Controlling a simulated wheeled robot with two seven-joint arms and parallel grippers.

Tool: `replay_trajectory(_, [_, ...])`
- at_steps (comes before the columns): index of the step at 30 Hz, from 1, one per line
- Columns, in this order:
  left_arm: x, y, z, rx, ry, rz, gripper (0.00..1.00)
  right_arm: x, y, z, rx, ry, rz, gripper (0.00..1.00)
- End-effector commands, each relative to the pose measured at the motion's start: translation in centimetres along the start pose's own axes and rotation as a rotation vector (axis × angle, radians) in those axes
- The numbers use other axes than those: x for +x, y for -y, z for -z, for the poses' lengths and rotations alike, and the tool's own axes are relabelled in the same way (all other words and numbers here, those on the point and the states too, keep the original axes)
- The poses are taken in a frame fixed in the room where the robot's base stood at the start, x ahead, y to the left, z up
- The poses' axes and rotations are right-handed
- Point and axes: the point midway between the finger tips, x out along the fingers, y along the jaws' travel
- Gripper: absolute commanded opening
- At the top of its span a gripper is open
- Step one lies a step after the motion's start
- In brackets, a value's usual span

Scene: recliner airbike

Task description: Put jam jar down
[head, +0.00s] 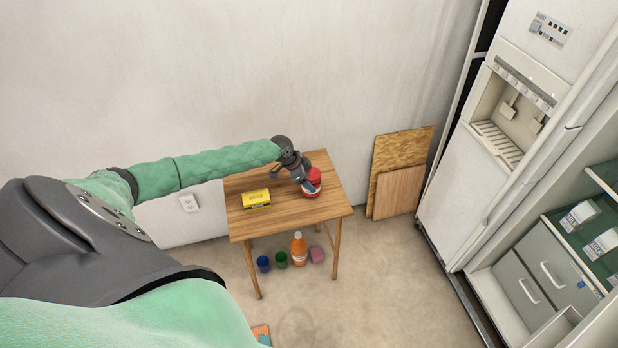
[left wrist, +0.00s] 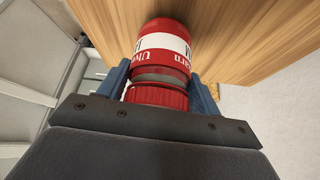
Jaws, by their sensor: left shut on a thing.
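The jam jar (head: 314,188) has a red lid and a red and white label. In the head view it is at the right part of the small wooden table (head: 240,227), partly hidden by my left gripper (head: 306,184). In the left wrist view the jar (left wrist: 163,50) is between the two blue fingers of my left gripper (left wrist: 160,88), with its lid toward the palm. The gripper is shut on it. The jar's base is close to the tabletop (left wrist: 245,40); I cannot tell whether it touches. My right gripper is not in view.
A yellow box (head: 256,199) is on the table left of the jar. Below the table are a blue cup (head: 263,264), a green cup (head: 282,260), an orange bottle (head: 299,249) and a pink item (head: 317,255). Boards (head: 398,190) lean on the wall near a white fridge (head: 450,190).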

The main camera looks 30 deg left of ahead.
Motion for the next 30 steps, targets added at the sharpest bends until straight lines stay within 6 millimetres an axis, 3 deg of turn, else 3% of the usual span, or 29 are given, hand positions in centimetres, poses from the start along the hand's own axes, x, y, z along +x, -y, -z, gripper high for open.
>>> replay_trajectory(13, [0.49, 0.02, -0.23, 0.000, -0.001, 0.001, 0.25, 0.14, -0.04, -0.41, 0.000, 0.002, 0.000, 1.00])
replay_trajectory(14, [0.55, -0.03, -0.31, 0.000, 0.000, 0.000, 0.66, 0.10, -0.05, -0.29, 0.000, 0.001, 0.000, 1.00])
replay_trajectory(17, [0.52, -0.03, -0.29, 0.000, 0.000, 0.000, 0.86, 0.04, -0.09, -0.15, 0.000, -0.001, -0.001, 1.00])
replay_trajectory(30, [-0.16, 0.07, -0.39, 0.001, 0.001, 0.001, 0.86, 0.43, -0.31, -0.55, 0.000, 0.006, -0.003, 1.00])
